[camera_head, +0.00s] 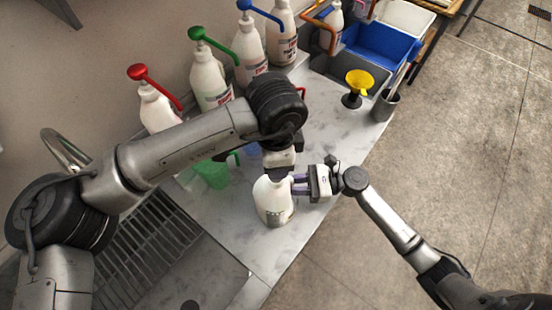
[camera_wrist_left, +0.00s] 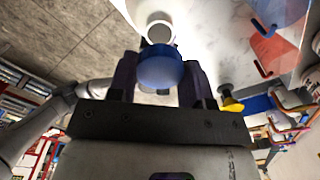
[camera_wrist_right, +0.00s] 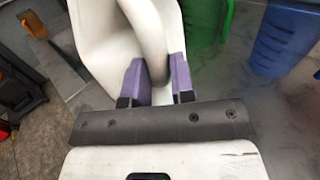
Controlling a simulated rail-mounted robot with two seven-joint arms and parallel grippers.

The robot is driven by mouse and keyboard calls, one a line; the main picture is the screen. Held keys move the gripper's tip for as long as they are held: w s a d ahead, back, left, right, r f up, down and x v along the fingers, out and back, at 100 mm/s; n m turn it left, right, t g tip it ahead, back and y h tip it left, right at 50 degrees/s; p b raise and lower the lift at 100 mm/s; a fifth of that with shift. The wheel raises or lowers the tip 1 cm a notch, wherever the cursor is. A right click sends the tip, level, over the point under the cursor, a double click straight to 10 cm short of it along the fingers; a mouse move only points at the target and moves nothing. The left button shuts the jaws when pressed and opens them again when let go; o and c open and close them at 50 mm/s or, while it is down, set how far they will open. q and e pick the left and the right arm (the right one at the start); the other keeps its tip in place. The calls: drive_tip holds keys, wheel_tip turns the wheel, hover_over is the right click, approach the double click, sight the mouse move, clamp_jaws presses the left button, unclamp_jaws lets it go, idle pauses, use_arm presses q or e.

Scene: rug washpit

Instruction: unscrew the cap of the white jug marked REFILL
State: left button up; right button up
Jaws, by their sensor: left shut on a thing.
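The white jug (camera_head: 272,203) stands on the grey worktop; the marking on its front is too small to read. My left gripper (camera_head: 279,160) is above its top. In the left wrist view my left gripper (camera_wrist_left: 160,75) is shut on a blue cap (camera_wrist_left: 165,70). A round white neck (camera_wrist_left: 160,30) with its rim visible shows just beyond the cap, which seems to be off it; the size of any gap is unclear. My right gripper (camera_head: 300,184) is at the jug's right side. In the right wrist view its purple fingers (camera_wrist_right: 160,80) close on the white handle (camera_wrist_right: 152,40).
A green pitcher (camera_head: 213,173) stands left of the jug, with a blue pitcher (camera_wrist_right: 283,38) near it. Several pump bottles (camera_head: 211,80) line the wall. A grated sink (camera_head: 150,250) lies front left.

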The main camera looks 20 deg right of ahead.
drive_tip(key=o, duration=0.5)
